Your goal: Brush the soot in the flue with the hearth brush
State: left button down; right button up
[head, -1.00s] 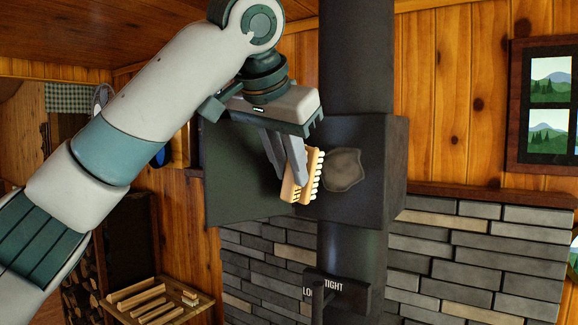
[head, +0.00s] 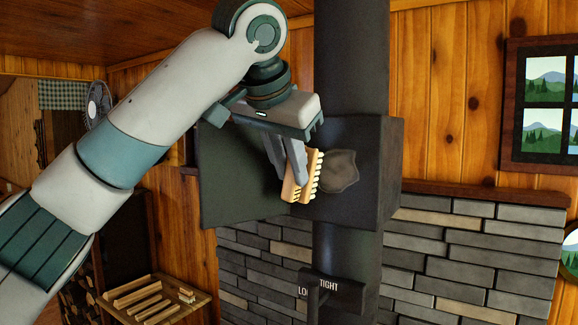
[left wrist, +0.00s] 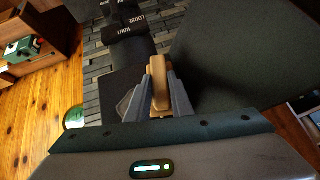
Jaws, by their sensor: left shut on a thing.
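My left gripper (head: 292,165) is shut on the hearth brush (head: 300,180), which has a pale wooden back and white bristles facing right. The brush also shows between the fingers in the left wrist view (left wrist: 158,80). The soot (head: 338,171) is a grey-brown patch on the dark back panel of the flue box (head: 372,215). The bristles are close to the left edge of the patch; I cannot tell whether they touch it. The box's door (head: 230,190) stands open to the left. My right gripper is not in view.
A dark pipe (head: 350,60) runs above and below the box. A lever (head: 314,295) with LOOSE and TIGHT labels sits below. A wooden rack (head: 150,300) stands lower left. A stone wall (head: 450,245) is behind.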

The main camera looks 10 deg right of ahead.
pick_arm(q)
jog(key=s+d, duration=0.2)
jog(key=shift+s+d, duration=0.25)
jog(key=shift+s, duration=0.15)
dwell(0.3)
jog(key=shift+s+d+b, duration=0.3)
jog(key=shift+s+d, duration=0.95)
jog(key=shift+d, duration=0.1)
jog(key=shift+d, duration=0.1)
jog(key=shift+s+d, duration=1.25)
jog(key=shift+s, duration=0.05)
